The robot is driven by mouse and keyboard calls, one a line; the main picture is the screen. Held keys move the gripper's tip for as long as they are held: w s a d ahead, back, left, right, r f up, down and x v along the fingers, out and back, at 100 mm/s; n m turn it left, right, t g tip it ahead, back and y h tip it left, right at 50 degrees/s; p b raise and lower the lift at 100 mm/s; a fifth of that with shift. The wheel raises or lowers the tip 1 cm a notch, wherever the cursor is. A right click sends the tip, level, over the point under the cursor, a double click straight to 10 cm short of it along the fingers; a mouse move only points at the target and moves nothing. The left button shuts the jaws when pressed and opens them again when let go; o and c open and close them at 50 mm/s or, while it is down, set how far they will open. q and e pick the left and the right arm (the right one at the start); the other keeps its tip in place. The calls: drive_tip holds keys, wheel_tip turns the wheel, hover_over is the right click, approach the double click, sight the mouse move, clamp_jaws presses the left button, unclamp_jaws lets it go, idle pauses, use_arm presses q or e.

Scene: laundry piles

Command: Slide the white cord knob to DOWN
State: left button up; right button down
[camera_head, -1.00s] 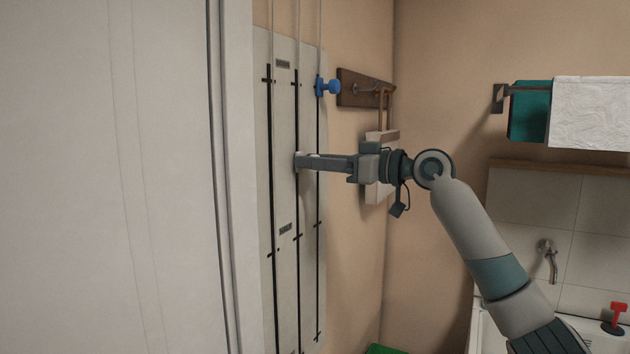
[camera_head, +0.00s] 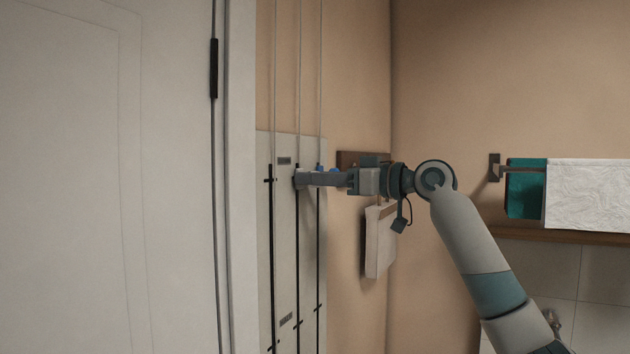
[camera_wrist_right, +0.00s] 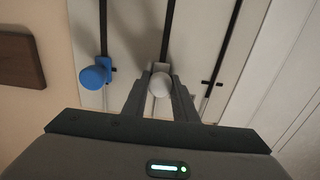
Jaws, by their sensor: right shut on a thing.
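The white cord knob (camera_wrist_right: 160,84) sits between the fingers of my right gripper (camera_head: 300,179), which is shut on it. In the wrist view the round knob shows between both fingertips, on the middle slot of the panel. In the head view the fingers mostly hide it, near the top of the middle slot and a little below the upper label (camera_head: 284,160). A lower label (camera_head: 286,320) sits far down the panel; I cannot read either label. My left gripper is not in view.
The grey panel (camera_head: 284,230) has several dark slots with cords above. A blue knob (camera_wrist_right: 95,75) is close beside my gripper on the neighbouring slot. A wooden rack (camera_head: 350,159), hanging white item (camera_head: 377,240) and towels (camera_head: 590,195) are to the right; a door (camera_head: 90,180) is left.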

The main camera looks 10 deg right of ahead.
drive_tip(key=c, duration=1.4)
unclamp_jaws()
drive_tip(key=shift+f, duration=0.1)
drive_tip(key=shift+c, duration=0.2)
drive_tip(key=shift+d, duration=0.1)
drive_tip(key=b+v, duration=0.7)
drive_tip(key=v, duration=1)
drive_tip(key=shift+b, duration=0.4)
drive_tip(key=shift+s, duration=0.1)
